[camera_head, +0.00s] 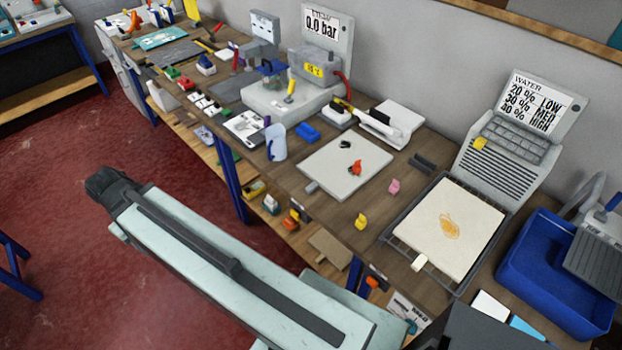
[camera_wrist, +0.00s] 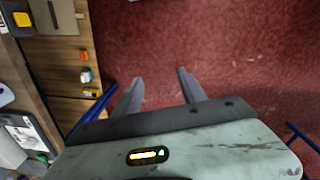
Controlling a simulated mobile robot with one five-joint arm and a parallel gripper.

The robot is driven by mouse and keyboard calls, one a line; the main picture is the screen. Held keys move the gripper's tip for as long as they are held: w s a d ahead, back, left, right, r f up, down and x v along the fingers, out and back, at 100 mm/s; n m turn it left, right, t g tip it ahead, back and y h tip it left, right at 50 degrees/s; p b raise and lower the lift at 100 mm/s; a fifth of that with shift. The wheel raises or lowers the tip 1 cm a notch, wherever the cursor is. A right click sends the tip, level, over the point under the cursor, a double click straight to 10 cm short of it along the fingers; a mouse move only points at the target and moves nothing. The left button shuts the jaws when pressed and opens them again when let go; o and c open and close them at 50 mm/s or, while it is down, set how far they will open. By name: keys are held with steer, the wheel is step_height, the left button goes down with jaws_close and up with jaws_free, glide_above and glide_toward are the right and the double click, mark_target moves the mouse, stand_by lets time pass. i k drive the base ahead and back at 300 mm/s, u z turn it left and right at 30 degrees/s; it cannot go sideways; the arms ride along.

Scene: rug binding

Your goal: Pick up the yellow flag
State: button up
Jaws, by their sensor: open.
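Several small yellow things show in the head view, and I cannot tell for sure which is the yellow flag. A small yellow piece (camera_head: 360,222) stands on the bench near its front edge, left of the wire-framed tray. Another yellow piece (camera_head: 480,143) sits on the grey louvred unit, by its keys. A yellow handle-like piece (camera_head: 291,90) stands at the grey machine. My gripper (camera_wrist: 158,88) is open and empty in the wrist view, over the red floor, away from the bench top.
The wooden bench (camera_head: 335,213) runs along the wall. A pale board (camera_head: 340,172) bears a small red piece (camera_head: 355,167); a pink piece (camera_head: 394,187) is to its right. A blue tub (camera_head: 545,275) is at far right. The red floor (camera_head: 60,190) is open at left.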

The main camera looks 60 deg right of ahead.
mark_target(360, 223)
steer(key=u, duration=0.05)
steer(key=k, duration=0.5)
steer(key=z, duration=2.2)
steer(key=k, duration=0.85)
steer(key=u, duration=0.15)
